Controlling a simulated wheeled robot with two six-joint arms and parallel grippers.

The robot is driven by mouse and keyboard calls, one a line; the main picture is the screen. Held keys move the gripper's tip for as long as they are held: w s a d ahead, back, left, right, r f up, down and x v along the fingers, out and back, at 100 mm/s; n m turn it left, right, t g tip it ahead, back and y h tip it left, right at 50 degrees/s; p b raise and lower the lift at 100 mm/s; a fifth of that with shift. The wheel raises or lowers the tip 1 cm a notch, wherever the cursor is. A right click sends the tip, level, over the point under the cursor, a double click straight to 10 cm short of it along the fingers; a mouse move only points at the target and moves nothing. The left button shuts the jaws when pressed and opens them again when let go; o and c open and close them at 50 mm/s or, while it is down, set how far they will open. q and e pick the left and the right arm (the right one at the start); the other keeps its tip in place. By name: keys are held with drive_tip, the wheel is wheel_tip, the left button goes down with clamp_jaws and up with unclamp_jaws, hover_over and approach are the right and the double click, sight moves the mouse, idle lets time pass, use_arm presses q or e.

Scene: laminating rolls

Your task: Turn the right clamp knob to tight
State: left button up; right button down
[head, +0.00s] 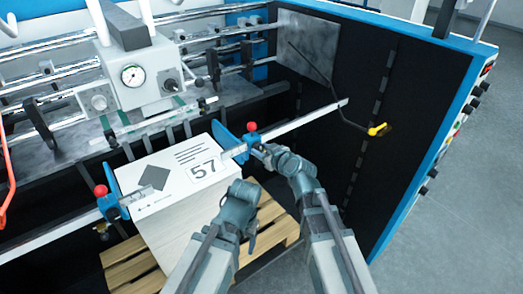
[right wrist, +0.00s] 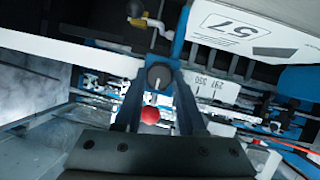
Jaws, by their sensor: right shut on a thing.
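The right clamp is a blue plate (head: 228,142) with a red ball (head: 251,126), on a metal rail beside the paper stack. My right gripper (head: 262,150) is at this clamp and hides its knob in the head view. In the right wrist view the dark round clamp knob (right wrist: 159,75) sits between the two fingertips, and my right gripper is shut on it. A pale line on the knob points toward the red ball (right wrist: 150,115). My left gripper (head: 243,190) hangs in front of the stack's right edge, apart from the clamp; its jaw opening is unclear.
A white paper stack (head: 165,200) marked 57 stands on a wooden pallet (head: 130,262). The left clamp (head: 112,206) with a red ball is at its left. A gauge unit (head: 140,75) sits above. A yellow-tipped rod (head: 378,129) is at the right.

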idle(0.3)
drive_tip(key=m, duration=0.1)
drive_tip(key=m+g+y, duration=0.1)
drive_tip(key=shift+w+d+m, duration=0.1)
drive_tip(key=shift+d+m, duration=0.1)
drive_tip(key=shift+m, duration=0.2)
drive_tip(key=m+y, duration=0.1)
drive_tip(key=m+g+y+b, duration=0.1)
drive_tip(key=m, duration=0.1)
drive_tip(key=shift+w+d+f, duration=0.1)
drive_tip(key=shift+d+f, duration=0.05)
drive_tip(key=shift+f, duration=0.05)
drive_tip(key=m+y+b, duration=0.1)
drive_tip(key=m+g+y+b, duration=0.1)
drive_tip(key=m, duration=0.1)
drive_tip(key=shift+d+f+m+y+b, duration=0.1)
drive_tip(key=shift+f+m+y+b, duration=0.1)
drive_tip(key=shift+m+y+b, duration=1)
drive_tip(key=shift+m+b, duration=0.45)
drive_tip(key=shift+m, duration=0.15)
drive_tip(key=c, duration=0.5)
unclamp_jaws()
drive_tip(key=shift+r, duration=0.1)
